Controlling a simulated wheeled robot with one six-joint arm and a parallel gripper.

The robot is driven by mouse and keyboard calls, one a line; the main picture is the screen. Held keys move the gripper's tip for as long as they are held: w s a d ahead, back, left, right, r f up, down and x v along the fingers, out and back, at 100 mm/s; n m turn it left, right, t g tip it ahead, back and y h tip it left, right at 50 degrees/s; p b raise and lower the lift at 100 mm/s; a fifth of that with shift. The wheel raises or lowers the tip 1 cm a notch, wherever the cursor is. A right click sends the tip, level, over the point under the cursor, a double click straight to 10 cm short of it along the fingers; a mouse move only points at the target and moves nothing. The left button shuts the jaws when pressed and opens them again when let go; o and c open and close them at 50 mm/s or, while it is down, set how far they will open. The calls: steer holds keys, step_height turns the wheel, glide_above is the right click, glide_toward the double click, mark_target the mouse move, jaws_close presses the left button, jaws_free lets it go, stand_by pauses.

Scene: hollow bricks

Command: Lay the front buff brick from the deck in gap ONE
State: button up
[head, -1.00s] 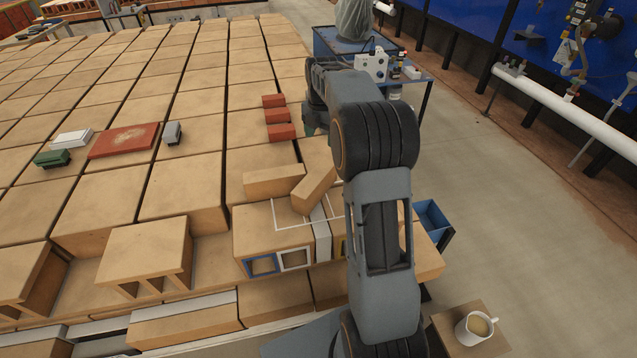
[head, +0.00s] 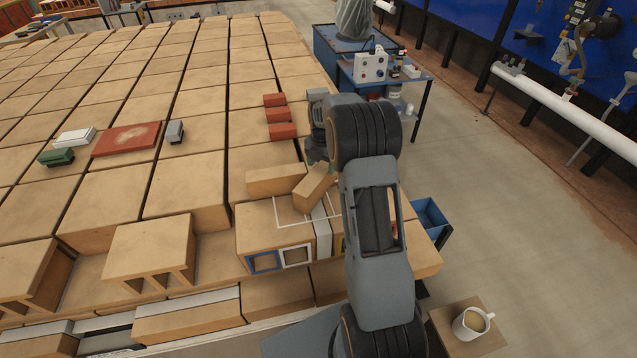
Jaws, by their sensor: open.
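Two loose buff bricks lie on the deck (head: 250,222). The front buff brick (head: 314,187) lies at a slant, partly over a white outlined area. The other buff brick (head: 272,180) lies just behind and left of it. My gripper (head: 317,162) is open, small and partly hidden by my arm, just behind the slanted brick; I cannot tell if they touch. The deck's front face has a blue-framed opening (head: 264,262) and a white-framed opening (head: 296,255). A yellow mark is partly hidden by my arm. I cannot read which gap is ONE.
Several small red blocks (head: 279,115) stand behind the bricks. A blue bin (head: 430,217) and a mug (head: 472,323) are right.

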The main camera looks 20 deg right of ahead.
mark_target(324, 167)
steer(key=f, duration=0.2)
steer(key=shift+w+d+f, duration=0.15)
steer(key=shift+d+f, duration=0.15)
steer(key=shift+w+d+f, duration=0.1)
steer(key=shift+d+f, duration=0.05)
steer(key=shift+w, duration=0.1)
steer(key=c, duration=0.5)
steer(key=shift+s+a+r, duration=0.2)
steer(key=c, duration=0.4)
steer(key=shift+w+d, duration=0.1)
steer(key=shift+c, duration=1.4)
steer(key=shift+r, duration=0.1)
